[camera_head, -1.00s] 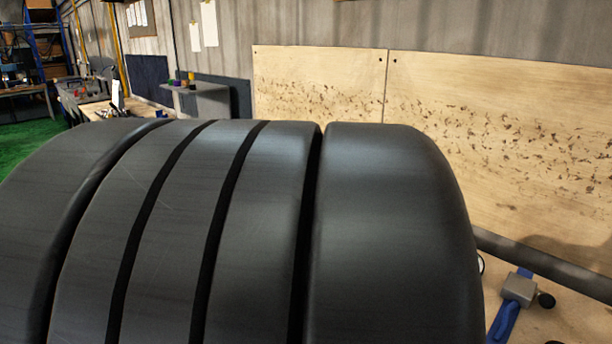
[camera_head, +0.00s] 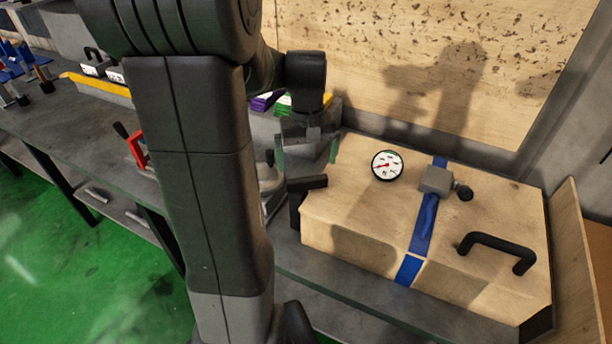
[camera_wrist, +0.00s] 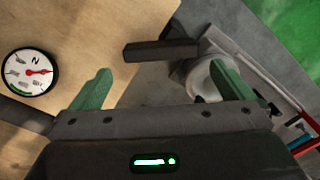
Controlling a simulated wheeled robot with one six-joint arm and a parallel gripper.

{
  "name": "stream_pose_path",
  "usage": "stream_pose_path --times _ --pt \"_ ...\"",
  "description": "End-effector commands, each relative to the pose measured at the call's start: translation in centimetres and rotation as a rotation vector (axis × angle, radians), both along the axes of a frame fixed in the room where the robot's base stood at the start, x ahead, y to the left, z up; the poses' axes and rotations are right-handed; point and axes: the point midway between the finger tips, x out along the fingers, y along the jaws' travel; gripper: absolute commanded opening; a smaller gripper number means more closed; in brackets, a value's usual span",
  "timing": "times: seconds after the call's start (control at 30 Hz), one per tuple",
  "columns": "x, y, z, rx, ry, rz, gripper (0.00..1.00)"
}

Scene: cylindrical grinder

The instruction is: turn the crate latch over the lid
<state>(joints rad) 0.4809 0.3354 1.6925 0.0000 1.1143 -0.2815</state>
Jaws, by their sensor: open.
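The wooden crate (camera_head: 345,235) stands on the bench at the right in the head view. Its pale lid (camera_head: 385,205) also shows in the wrist view (camera_wrist: 75,25). A black latch (camera_head: 308,184) sits at the crate's left end, its bar on top of an upright black part. In the wrist view the latch bar (camera_wrist: 160,50) crosses the lid's edge in the picture; I cannot tell how far it lies over the lid. My gripper (camera_head: 306,150) is open and empty, above the crate's left end. Its green fingers (camera_wrist: 163,76) are spread, with the latch bar beyond the gap between them.
A dial gauge (camera_head: 387,165), a blue strap (camera_head: 424,222) with a grey buckle (camera_head: 437,180) and a black handle (camera_head: 497,250) are on the crate. A red-framed tool (camera_head: 137,147) stands on the grey bench (camera_head: 80,130). A spotted wooden panel (camera_head: 440,60) rises behind.

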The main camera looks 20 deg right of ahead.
Motion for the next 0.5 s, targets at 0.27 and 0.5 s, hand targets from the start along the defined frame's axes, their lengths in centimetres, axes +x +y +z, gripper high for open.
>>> stream_pose_path --times 0.27,0.5 --pt "0.0 0.0 -5.3 0.002 0.003 0.000 1.00" --pt "0.0 0.0 -7.1 0.000 0.000 0.000 1.00"
